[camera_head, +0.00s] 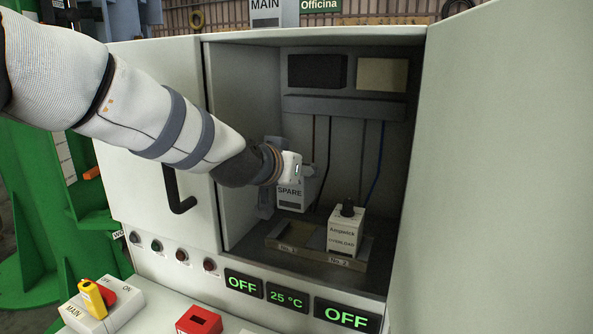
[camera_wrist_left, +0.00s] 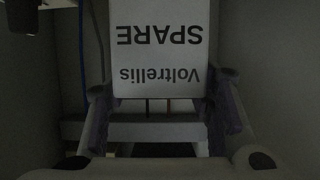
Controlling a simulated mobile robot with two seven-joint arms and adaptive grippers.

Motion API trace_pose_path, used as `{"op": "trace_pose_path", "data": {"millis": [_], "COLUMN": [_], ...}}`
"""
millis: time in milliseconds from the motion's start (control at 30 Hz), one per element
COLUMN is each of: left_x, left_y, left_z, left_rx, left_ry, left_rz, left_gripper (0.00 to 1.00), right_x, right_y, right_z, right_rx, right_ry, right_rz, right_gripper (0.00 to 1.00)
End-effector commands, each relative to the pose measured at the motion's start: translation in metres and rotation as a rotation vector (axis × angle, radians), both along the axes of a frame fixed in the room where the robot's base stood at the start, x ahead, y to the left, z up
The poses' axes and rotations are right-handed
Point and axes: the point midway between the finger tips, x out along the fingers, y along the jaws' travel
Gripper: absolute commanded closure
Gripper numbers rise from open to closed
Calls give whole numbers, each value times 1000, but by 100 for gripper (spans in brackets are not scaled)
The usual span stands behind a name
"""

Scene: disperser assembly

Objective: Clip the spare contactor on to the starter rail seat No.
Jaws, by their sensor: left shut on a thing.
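The spare contactor (camera_head: 291,196) is a light grey block marked SPARE. My left gripper (camera_head: 283,172) is shut on it inside the open cabinet, and the contactor hangs above and behind seat No. 1. In the left wrist view the contactor (camera_wrist_left: 157,48) appears upside down, with a finger on each side. The starter rail (camera_head: 312,256) lies low in the cabinet, with seats labelled No. 1 (camera_head: 287,247) and No. 2 (camera_head: 339,261). Seat No. 1 looks empty from here. A white Ampwick overload unit (camera_head: 345,231) with a dark knob stands at No. 2. My right gripper is not in view.
The open cabinet door (camera_head: 500,170) bounds the right. A closed door with a black handle (camera_head: 178,190) is at left. Cables and a grey duct (camera_head: 345,106) run along the cabinet back. Displays (camera_head: 288,297) sit below the opening; a MAIN switch box (camera_head: 100,305) is at lower left.

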Motion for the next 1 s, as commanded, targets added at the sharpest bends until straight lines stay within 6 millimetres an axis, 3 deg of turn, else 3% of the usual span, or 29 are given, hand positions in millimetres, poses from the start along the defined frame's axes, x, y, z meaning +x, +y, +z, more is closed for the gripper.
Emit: {"op": "trace_pose_path", "data": {"millis": [400, 700, 1000], "left_x": [-2, -1, -1], "left_y": [0, 0, 0], "left_z": [4, -39, -56], "left_rx": [1, 0, -1], "left_ry": [-7, 4, -2], "left_rz": [-2, -1, 0], "left_gripper": [92, 92, 92], "right_x": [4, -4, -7], "right_y": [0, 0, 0], "right_z": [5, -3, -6], "right_rx": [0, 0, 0], "right_ry": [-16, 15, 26], "right_rz": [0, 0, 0], "right_gripper": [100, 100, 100]}}
